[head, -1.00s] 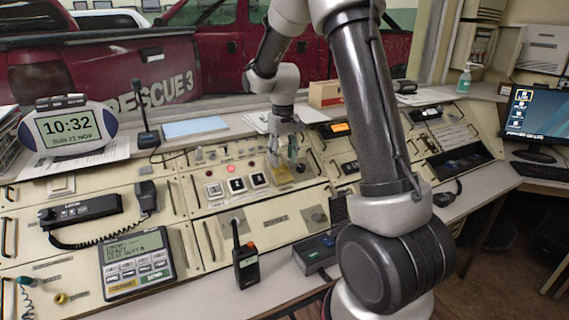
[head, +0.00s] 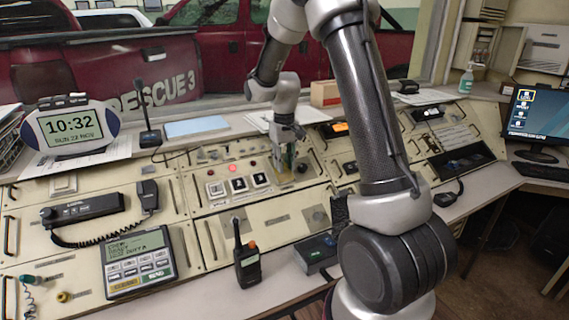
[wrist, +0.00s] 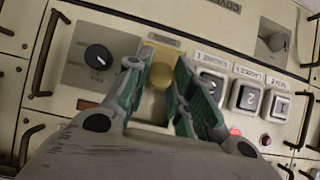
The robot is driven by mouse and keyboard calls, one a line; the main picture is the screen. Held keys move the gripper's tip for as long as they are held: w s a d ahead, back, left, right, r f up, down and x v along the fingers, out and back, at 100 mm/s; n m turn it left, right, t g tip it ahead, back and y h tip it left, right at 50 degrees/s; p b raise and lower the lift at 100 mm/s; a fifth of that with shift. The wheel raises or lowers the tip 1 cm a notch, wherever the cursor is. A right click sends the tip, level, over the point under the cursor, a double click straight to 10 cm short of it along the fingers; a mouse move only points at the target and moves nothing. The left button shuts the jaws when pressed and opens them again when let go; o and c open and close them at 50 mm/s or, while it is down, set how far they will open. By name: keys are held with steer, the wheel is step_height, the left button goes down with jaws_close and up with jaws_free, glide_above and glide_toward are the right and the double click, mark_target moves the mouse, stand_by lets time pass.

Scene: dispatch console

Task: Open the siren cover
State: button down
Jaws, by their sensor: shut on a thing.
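The siren cover (head: 291,153) is a small, yellowish, see-through flap on the console panel, just right of the row of white buttons. It looks tilted up from the panel, though my fingers hide much of it. My gripper (head: 286,166) points down at the panel and is shut on the cover. The cover's edges are hard to make out there.
White numbered buttons (head: 238,184) sit close to the left of my gripper, with a lit red lamp (head: 233,169) behind them. A dark knob (wrist: 98,57) is on the other side in the wrist view. A handheld radio (head: 247,264) stands in front.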

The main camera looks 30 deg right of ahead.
steer(key=w, duration=0.1)
steer(key=w+r, duration=0.2)
steer(key=shift+w+r, duration=0.25)
steer(key=shift+w, duration=0.15)
steer(key=c, duration=1.2)
jaws_free()
steer(key=shift+o, duration=0.2)
step_height(320, 180, up, 12)
